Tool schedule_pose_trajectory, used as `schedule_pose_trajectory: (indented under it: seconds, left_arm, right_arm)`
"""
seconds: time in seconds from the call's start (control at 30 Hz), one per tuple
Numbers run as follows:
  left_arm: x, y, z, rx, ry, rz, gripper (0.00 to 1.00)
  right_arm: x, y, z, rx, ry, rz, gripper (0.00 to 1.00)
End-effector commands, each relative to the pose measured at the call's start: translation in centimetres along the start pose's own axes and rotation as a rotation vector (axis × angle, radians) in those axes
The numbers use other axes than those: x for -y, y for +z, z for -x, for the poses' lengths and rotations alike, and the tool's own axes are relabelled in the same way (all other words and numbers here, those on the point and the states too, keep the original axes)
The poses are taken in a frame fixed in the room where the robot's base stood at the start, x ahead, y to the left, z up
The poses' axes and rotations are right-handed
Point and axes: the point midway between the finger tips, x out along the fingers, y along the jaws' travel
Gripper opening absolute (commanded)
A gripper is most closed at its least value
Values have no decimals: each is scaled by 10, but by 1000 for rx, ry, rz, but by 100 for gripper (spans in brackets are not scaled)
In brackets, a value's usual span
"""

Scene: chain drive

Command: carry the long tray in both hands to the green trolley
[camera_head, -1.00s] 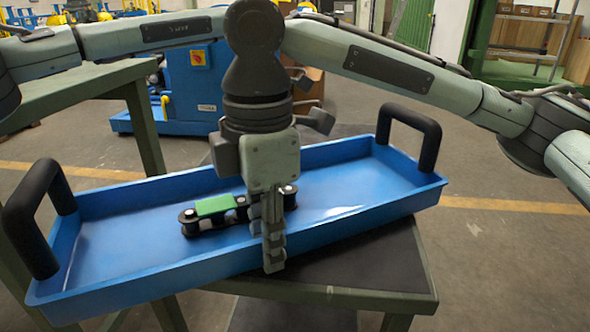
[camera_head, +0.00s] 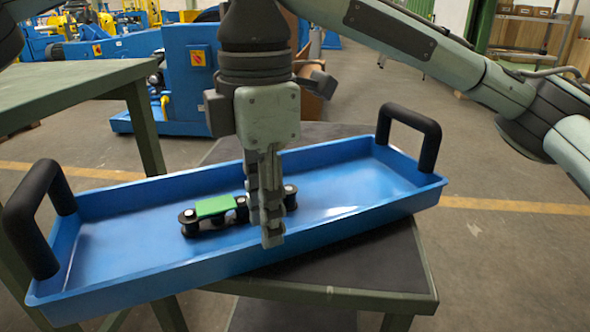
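The long blue tray (camera_head: 350,218) has a black upright handle at each end, the left one (camera_head: 30,228) and the right one (camera_head: 433,140). It rests slantwise on a green-framed stand with a dark top (camera_head: 385,262), its left end overhanging. Whether this stand is the green trolley I cannot tell; its feet are out of view. A chain piece with a green plate (camera_head: 214,206) lies in the tray. My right gripper (camera_head: 268,238) points down over the tray's middle, away from both handles and partly hiding the chain piece. Its fingers overlap, so their opening is unclear. My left gripper is out of view.
A green table (camera_head: 75,85) stands at the left, close behind the tray. A blue machine (camera_head: 185,80) stands behind. A green shelf frame with boxes (camera_head: 520,35) is at the back right. The floor to the right of the stand is clear.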

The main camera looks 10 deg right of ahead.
Motion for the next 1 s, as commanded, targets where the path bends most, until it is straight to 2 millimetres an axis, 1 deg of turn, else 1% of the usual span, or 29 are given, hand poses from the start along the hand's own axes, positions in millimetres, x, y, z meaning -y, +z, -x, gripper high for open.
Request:
schedule_pose_trajectory:
  seconds: [0.03, 0.1, 0.2, 0.3, 0.4, 0.5, 0.8, 0.87, 0.9, 0.97, 1.0]
  left_arm:
    - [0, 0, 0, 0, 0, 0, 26]
    - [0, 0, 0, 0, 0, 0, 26]
    - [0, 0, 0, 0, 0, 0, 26]
    - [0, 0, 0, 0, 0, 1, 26]
    - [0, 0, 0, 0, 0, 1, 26]
    - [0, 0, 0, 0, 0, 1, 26]
    - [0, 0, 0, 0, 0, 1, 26]
    - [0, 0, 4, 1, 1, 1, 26]
    - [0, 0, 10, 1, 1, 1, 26]
    - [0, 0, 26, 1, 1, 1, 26]
    - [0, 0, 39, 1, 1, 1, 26]
  right_arm:
    - [0, -1, 13, -1, 4, 1, 26]
    - [0, -1, 28, -1, 3, 0, 26]
    - [0, 0, 48, 0, 4, 0, 26]
    - [0, 0, 64, 2, 3, 0, 26]
    - [0, 0, 73, 1, 1, 0, 26]
    - [0, 0, 78, 1, 1, 0, 26]
    - [0, 0, 79, 0, 0, 1, 26]
    - [0, 0, 83, 0, 0, 1, 26]
    - [0, 0, 90, 0, 1, 1, 26]
    - [0, 0, 105, 0, 1, 1, 26]
    - [0, 0, 118, 0, 1, 1, 26]
